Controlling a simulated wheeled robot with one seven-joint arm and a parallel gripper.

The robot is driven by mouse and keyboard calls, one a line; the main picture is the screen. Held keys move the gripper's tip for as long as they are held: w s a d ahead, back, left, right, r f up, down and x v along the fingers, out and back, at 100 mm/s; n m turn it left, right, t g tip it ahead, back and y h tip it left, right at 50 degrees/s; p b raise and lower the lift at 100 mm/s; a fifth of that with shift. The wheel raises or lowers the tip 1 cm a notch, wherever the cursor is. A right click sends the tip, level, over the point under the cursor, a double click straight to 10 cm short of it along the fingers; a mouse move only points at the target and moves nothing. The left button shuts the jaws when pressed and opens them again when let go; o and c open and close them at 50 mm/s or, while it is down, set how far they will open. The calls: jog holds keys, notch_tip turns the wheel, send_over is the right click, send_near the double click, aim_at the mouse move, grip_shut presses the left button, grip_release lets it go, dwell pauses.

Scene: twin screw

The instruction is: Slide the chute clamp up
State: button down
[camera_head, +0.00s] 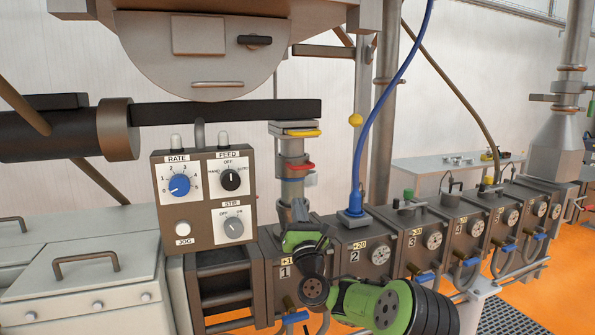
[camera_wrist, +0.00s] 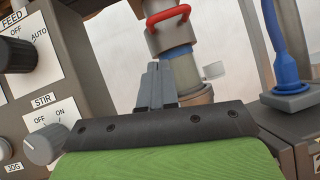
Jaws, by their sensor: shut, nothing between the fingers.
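The vertical chute (camera_head: 291,150) is a grey metal pipe above the box marked 1. A collar with a red handle (camera_head: 296,167) sits around it, and I take this to be the chute clamp. In the wrist view the red handle (camera_wrist: 168,17) is at the top, with a blue band (camera_wrist: 179,51) on the pipe below its collar. A yellow handle (camera_head: 304,133) is higher on the chute. My gripper (camera_wrist: 160,68) is shut and empty, pointing up in front of the lower pipe, below the red handle. In the head view my gripper (camera_head: 300,208) is small and partly merges with the pipe.
A control box (camera_head: 204,195) with RATE, FEED and STIR knobs stands close left of the chute. A blue fitting with a hose (camera_head: 354,205) rises to the right. Several numbered boxes with gauges run off to the right. A dark horizontal bar (camera_head: 230,110) crosses above.

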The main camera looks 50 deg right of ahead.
jog(key=p, duration=0.3)
send_near(297, 161)
jog(key=w, duration=0.2)
jog(key=shift+d+r, duration=0.1)
jog(key=shift+r, duration=0.6)
notch_tip(297, 161, up, 6)
jog(key=p, duration=0.7)
jog(key=shift+f, duration=0.2)
